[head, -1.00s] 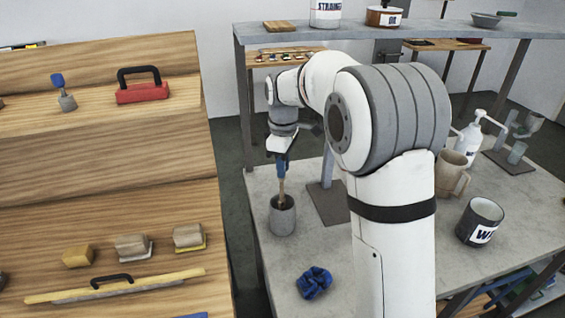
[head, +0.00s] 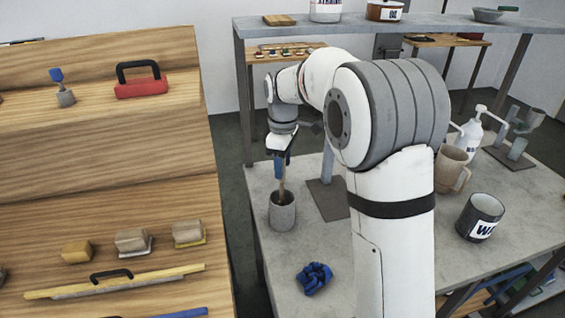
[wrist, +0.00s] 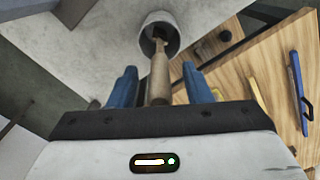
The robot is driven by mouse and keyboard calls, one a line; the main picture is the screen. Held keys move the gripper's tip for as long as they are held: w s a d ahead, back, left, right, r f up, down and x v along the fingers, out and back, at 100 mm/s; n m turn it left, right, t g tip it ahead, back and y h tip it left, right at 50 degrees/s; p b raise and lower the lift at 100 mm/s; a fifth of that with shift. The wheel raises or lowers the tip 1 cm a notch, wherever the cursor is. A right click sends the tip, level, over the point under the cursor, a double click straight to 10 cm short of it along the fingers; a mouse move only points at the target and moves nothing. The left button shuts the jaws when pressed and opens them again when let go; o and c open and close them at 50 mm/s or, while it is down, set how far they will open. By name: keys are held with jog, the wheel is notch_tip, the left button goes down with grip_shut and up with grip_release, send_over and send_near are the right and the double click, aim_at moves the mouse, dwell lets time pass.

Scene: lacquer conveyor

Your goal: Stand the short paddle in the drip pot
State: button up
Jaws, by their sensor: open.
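The short paddle (wrist: 159,80) is a light wooden stick. In the wrist view its lower end is inside the mouth of the grey drip pot (wrist: 150,28), and its near end lies between my fingers. In the head view the drip pot (head: 282,216) stands on the grey table, and the paddle (head: 282,190) rises from it, close to upright. My gripper (head: 281,166) is right above the pot, with blue fingers around the paddle's top. In the wrist view my gripper (wrist: 160,88) is open, with gaps on both sides of the paddle. The paddle's bottom end is hidden in the pot.
A crumpled blue cloth (head: 314,279) lies in front of the pot. A dark labelled can (head: 480,218) and a beige mug (head: 452,168) stand to the right. A wooden rack (head: 110,215) with blocks and tools is on the left. A shelf (head: 420,29) spans above the table.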

notch_tip(320, 180, up, 8)
jog(key=shift+f, duration=0.25)
jog(key=shift+r, duration=0.15)
dwell(0.5)
jog(key=shift+s+d+r, duration=0.1)
jog(key=shift+s+d, duration=0.1)
jog(key=shift+s, duration=0.05)
jog(key=s+d+f+m+t, duration=0.1)
jog(key=s+d+f+m, duration=0.1)
jog(key=s, duration=0.7)
jog(key=s+d+f+m+t, duration=0.1)
jog(key=s+d+f+m, duration=0.1)
jog(key=s+d+m, duration=0.3)
jog(key=s+d+f+m+t, duration=0.1)
jog(key=s+d+m, duration=0.3)
jog(key=s, duration=0.9)
jog(key=shift+s+d+f+m, duration=0.2)
jog(key=shift+s+f+m, duration=0.3)
jog(key=shift+m, duration=0.7)
jog(key=shift+s+f, duration=0.15)
jog(key=shift+f, duration=0.2)
jog(key=shift+c, duration=0.4)
